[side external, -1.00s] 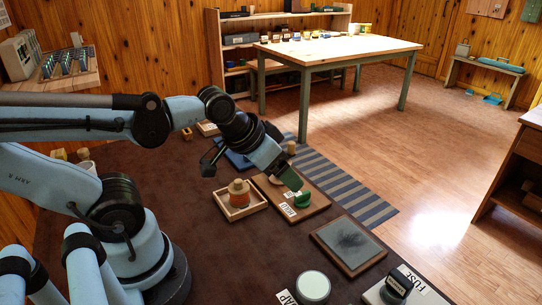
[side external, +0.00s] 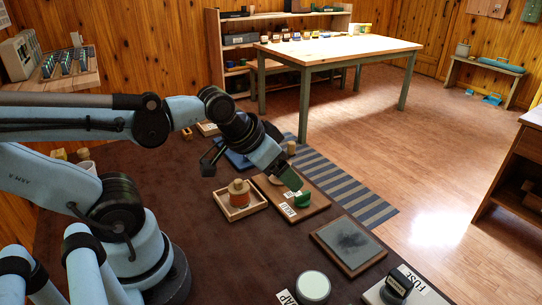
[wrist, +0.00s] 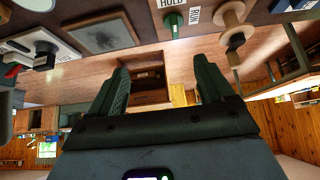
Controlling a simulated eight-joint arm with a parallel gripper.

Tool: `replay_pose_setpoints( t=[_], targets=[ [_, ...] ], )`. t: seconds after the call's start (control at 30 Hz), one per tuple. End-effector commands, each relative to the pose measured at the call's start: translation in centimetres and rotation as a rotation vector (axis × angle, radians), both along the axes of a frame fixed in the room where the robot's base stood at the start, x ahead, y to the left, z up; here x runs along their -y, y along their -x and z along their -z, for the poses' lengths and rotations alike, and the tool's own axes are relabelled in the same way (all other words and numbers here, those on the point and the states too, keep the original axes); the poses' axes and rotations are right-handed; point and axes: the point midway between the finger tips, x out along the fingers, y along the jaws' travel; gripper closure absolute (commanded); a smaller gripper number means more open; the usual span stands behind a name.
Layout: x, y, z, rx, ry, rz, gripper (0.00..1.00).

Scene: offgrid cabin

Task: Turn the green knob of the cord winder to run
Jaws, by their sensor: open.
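The cord winder is a brown wooden board (side external: 318,207) on the dark bench, with a green knob (side external: 303,199) and white labels beside it. In the wrist view the green knob (wrist: 173,22) is near the top edge, close to the HOLD label (wrist: 173,3) and the RUN label (wrist: 194,15). I cannot tell exactly which way the knob points. A wooden spool (wrist: 232,18) stands beside it. My gripper (side external: 291,181) is just above and left of the knob in the side view, apart from it as far as I can see. In the wrist view its green fingers (wrist: 161,75) are spread and empty.
A spool in a wooden tray (side external: 240,207) sits left of the winder. A striped rug (side external: 345,190) lies behind the bench.

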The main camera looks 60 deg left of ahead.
Motion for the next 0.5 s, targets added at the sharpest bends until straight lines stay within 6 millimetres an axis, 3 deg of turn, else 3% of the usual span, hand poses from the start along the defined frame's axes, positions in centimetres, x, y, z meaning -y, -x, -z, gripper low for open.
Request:
replay_pose_setpoints(
  t=[0.27, 0.5],
  targets=[
    [-0.3, -0.9, -0.8, -0.065, 0.086, -0.14, 0.28],
    [-1.1, -3.8, -2.0, -0.251, 0.299, -0.589, 0.28]
  ],
)
